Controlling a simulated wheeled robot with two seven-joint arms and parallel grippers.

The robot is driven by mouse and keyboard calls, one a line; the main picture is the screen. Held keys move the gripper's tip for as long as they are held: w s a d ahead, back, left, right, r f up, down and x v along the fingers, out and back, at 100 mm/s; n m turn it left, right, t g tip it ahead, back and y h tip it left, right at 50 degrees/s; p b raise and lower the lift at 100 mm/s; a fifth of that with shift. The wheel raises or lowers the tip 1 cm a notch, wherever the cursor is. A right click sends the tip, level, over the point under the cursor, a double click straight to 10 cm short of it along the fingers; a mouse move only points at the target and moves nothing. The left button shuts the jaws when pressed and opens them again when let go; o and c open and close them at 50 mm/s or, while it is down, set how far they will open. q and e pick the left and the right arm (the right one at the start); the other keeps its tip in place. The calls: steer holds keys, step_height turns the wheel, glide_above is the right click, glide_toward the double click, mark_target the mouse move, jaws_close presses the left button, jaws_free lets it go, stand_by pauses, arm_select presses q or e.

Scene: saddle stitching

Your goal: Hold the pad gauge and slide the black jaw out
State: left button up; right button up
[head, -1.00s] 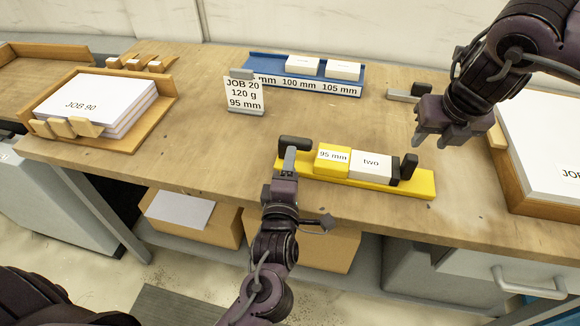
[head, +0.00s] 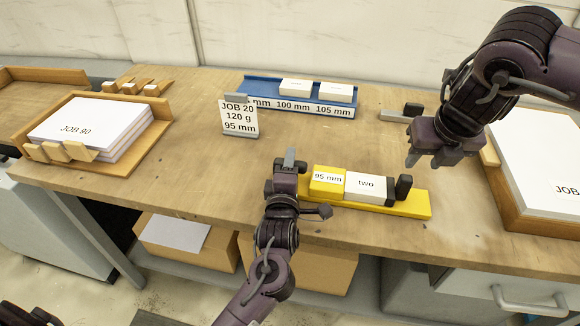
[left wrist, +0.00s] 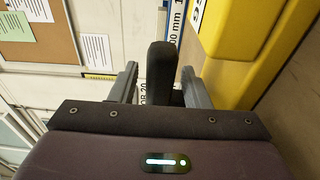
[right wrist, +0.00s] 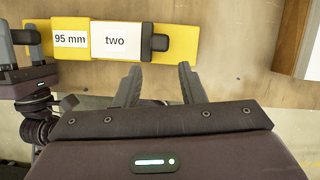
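The yellow pad gauge (head: 415,206) lies on the bench, bearing a yellow block labelled 95 mm (head: 327,178) and a white block labelled "two" (head: 366,186). The black jaw (head: 403,187) stands at its right end, against the white block; it also shows in the right wrist view (right wrist: 155,43). My left gripper (head: 288,162) is at the gauge's left end. In the left wrist view its open fingers (left wrist: 160,88) stand either side of the black upright handle (left wrist: 161,70), with small gaps. My right gripper (head: 430,157) is open and empty, right of the jaw and apart from it.
A card reading JOB 20, 120 g, 95 mm (head: 239,118) stands behind the gauge. A blue rack (head: 262,88) with white blocks is at the back. Paper trays stand at left (head: 150,140) and right (head: 510,205). The bench left of the gauge is clear.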

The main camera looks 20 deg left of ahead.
arm_select(q)
jaws_close()
arm_select(e)
steer(key=c, duration=0.6)
steer(key=shift+a+f+n, duration=0.1)
steer(key=shift+f+n, duration=0.15)
steer(key=shift+n, duration=0.05)
jaws_close()
step_height(320, 180, down, 4)
steer(key=w+a+n+g+h, duration=0.1)
steer(key=a+n+g+h, duration=0.1)
steer(key=n+g, duration=0.35)
arm_select(q)
steer(key=shift+f, duration=0.1)
arm_select(e)
steer(key=w+a+r+n+t+h, duration=0.1)
steer(key=w+a+r+n+t, duration=0.1)
steer(key=a+r+n, duration=0.6)
steer(key=d+f, duration=0.1)
steer(key=f, duration=0.3)
steer(key=d+f+n, duration=0.1)
steer(key=f, duration=0.3)
steer(key=d+f+n, duration=0.1)
steer(key=f, duration=0.3)
steer(key=shift+w+d, duration=0.15)
steer(key=shift+w, duration=0.15)
